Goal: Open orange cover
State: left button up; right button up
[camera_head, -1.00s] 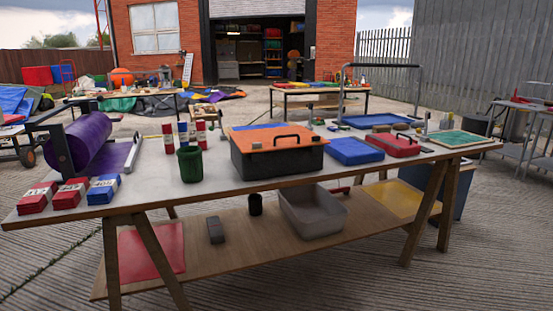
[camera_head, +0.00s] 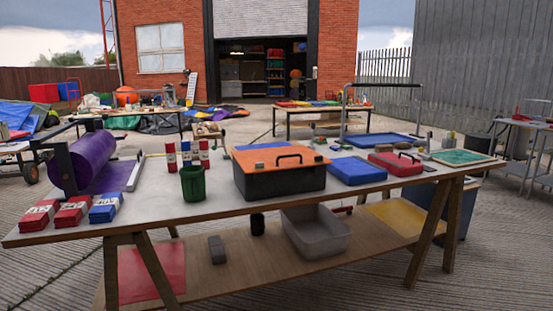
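The orange cover (camera_head: 262,155) is the lid of a black toolbox (camera_head: 280,182) in the middle of the white table. The lid lies flat and closed on the box, with a dark handle (camera_head: 288,158) on its top. Neither of my grippers shows in the head view.
The table (camera_head: 225,201) also holds a green cup (camera_head: 193,183), a blue case (camera_head: 357,171), a red case (camera_head: 396,163), a purple roll (camera_head: 90,160) and several red and blue packs. A grey bin (camera_head: 318,232) sits on the lower shelf. Concrete in front is clear.

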aim_at(279, 152)
jog(key=i+j+z, duration=0.25)
jog(key=i, duration=0.15)
jog(key=i+j+z, duration=0.2)
jog(key=i, duration=0.25)
